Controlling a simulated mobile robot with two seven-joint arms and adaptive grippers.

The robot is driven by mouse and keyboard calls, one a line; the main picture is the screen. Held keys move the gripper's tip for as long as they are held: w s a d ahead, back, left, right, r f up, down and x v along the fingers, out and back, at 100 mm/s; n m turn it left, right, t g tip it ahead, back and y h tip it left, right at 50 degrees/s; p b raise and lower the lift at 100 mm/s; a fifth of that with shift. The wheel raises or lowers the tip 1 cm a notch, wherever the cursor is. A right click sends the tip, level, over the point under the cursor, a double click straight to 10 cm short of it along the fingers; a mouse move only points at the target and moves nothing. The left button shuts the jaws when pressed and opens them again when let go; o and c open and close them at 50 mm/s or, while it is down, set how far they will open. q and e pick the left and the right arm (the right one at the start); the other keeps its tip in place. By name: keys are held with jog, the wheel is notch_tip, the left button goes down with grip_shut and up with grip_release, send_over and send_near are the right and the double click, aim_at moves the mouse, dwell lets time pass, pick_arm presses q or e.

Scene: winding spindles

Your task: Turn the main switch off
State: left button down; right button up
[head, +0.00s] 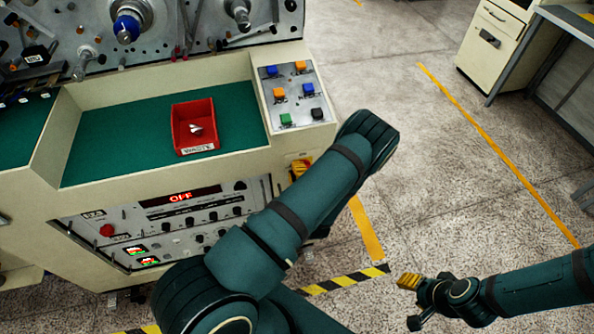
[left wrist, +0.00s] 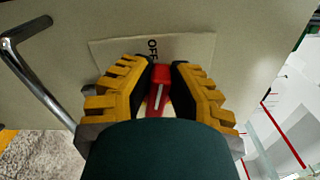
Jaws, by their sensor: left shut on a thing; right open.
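The main switch (left wrist: 158,88) is a red handle with a white line, on the cream side of the machine in the left wrist view. A beige plate (left wrist: 190,46) behind it carries the word OFF above the handle. The white line runs roughly towards that word, slightly slanted. My left gripper (left wrist: 160,88) is shut on the handle, with a yellow finger on either side of it. In the head view my left gripper (head: 300,168) shows at the machine's right side, partly behind my arm; the switch is hidden there. My right gripper (head: 413,302) is open and empty above the floor.
The winding machine (head: 235,72) has a button panel (head: 294,95), a red waste bin (head: 194,125) on green matting and a lit display reading OFF (head: 180,197). A metal bar handle (left wrist: 35,70) stands left of the switch.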

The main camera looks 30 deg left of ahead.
pick_arm(q)
jog(key=shift+a+f+n+b, duration=0.1)
jog(key=shift+f+n+b, duration=0.2)
jog(key=shift+n, duration=1)
jog(key=c, duration=0.9)
grip_release()
jog(key=v, duration=1.2)
